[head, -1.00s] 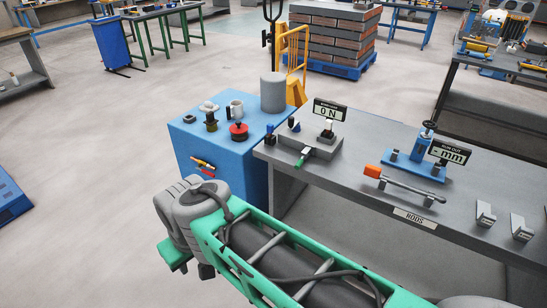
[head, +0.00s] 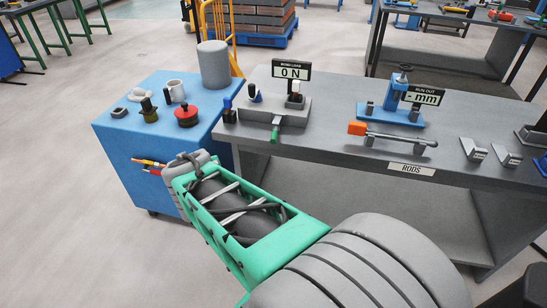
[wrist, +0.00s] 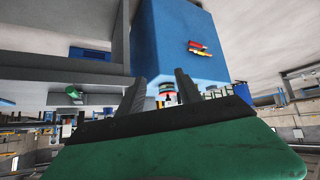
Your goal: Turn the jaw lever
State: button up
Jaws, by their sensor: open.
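The jaw lever (head: 275,134) has a green handle that sticks out over the front of the grey bench from a grey block fixture (head: 290,112) under the "0 N" display. A green handle end (wrist: 73,93), which looks like this lever, shows left of my gripper (wrist: 160,76) in the wrist view. My gripper's two grey fingers are apart with nothing held between them, and the lever is outside them. In the head view my fingers are hidden behind my forearm, which reaches toward the blue cabinet.
The blue cabinet (head: 110,136) stands left of the bench (head: 330,145), with a mug (head: 176,90), a red knob-like part (head: 187,115) and a grey cylinder (head: 213,65) on top. Screwdriver-like handles (head: 150,165) hang on its front. An orange-ended rod (head: 395,137) lies farther right.

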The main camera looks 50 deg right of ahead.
jog(key=s+d+f+m+h+b, duration=0.1)
jog(key=d+f+m+h+b, duration=0.2)
jog(key=d, duration=0.4)
jog(key=s+d+f+h+b, duration=0.1)
jog(key=d+f+h+b, duration=0.3)
jog(key=d, duration=0.4)
jog(key=m+t+h+b, duration=0.1)
jog(key=h+b, duration=0.2)
jog(key=b, duration=0.3)
send_near(274, 137)
notch_tip(274, 137, down, 3)
jog(key=w+d, duration=0.2)
jog(key=d, duration=0.1)
jog(key=shift+h, duration=0.3)
jog(key=x, duration=0.4)
jog(key=r+x, duration=0.1)
jog(key=x, duration=0.2)
jog(key=shift+d+r, duration=0.1)
jog(key=shift+w+d, duration=0.2)
jog(key=shift+c, duration=0.2)
grip_shut()
